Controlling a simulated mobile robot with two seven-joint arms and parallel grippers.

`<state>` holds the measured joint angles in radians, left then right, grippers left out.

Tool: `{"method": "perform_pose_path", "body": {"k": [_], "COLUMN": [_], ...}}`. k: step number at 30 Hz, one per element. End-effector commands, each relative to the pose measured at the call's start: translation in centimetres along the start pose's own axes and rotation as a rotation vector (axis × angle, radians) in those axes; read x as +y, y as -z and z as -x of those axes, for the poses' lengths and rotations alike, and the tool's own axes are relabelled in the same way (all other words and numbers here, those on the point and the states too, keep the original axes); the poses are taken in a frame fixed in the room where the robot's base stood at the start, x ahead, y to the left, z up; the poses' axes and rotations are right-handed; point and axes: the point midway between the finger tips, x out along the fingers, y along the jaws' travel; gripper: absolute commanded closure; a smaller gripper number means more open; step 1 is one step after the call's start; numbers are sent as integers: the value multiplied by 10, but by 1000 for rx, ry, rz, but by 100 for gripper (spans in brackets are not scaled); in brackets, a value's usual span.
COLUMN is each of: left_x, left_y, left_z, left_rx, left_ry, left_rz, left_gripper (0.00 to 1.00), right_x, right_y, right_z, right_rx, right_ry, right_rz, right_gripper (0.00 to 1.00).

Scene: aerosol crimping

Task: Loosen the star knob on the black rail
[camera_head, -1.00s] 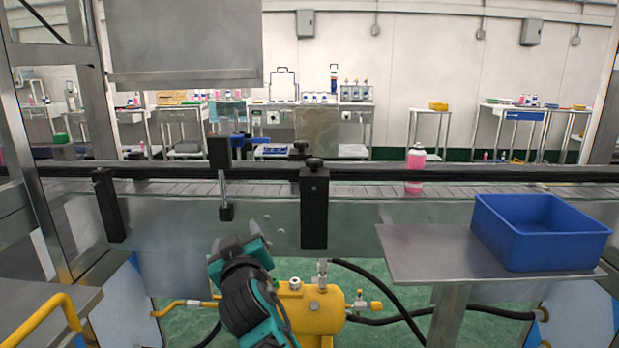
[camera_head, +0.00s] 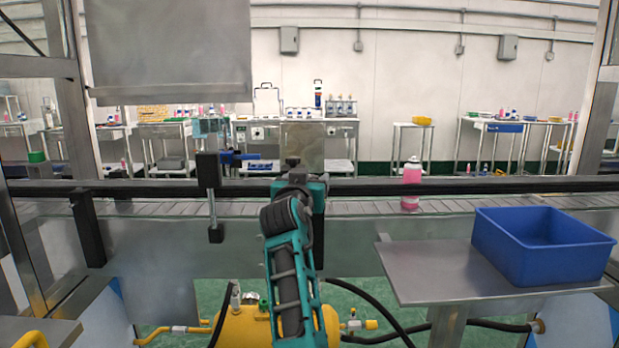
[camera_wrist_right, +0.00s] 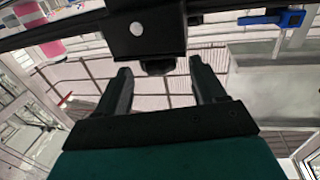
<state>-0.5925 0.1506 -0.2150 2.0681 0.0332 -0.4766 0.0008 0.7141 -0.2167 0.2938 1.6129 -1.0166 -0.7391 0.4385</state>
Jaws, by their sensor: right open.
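The black star knob (camera_head: 293,162) shows just above my right gripper (camera_head: 300,184) in the head view, by the long black rail (camera_head: 460,186). My right gripper hides most of the black bracket below the knob. In the right wrist view, the dark knob (camera_wrist_right: 157,67) sticks out of the black bracket (camera_wrist_right: 145,30). My right gripper (camera_wrist_right: 160,72) is open there, with one finger on each side of the knob near the fingertips; I cannot tell whether they touch it. My left gripper is not in view.
A black clamp post (camera_head: 209,185) with a blue handle stands left of my right gripper. A pink bottle (camera_head: 411,184) stands on the conveyor to the right. A blue bin (camera_head: 545,262) sits on a steel shelf (camera_head: 440,275) at right.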

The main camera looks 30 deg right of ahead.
Motion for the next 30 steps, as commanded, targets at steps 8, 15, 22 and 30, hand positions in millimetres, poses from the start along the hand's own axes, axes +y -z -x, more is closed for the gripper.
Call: {"method": "perform_pose_path", "body": {"k": [8,15,22,30], "left_x": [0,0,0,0], "left_y": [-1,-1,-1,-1], "left_z": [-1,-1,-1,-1], "left_rx": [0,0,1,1], "left_ry": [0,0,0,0], "left_rz": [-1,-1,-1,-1], "left_gripper": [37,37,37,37], "right_x": [1,0,0,0], "right_y": [0,0,0,0], "right_z": [-31,-36,-35,-35], "right_rx": [0,-1,-1,-1], "right_ry": [-1,0,0,0], "right_rz": [0,-1,0,0], "right_gripper": [30,30,38,64]}}
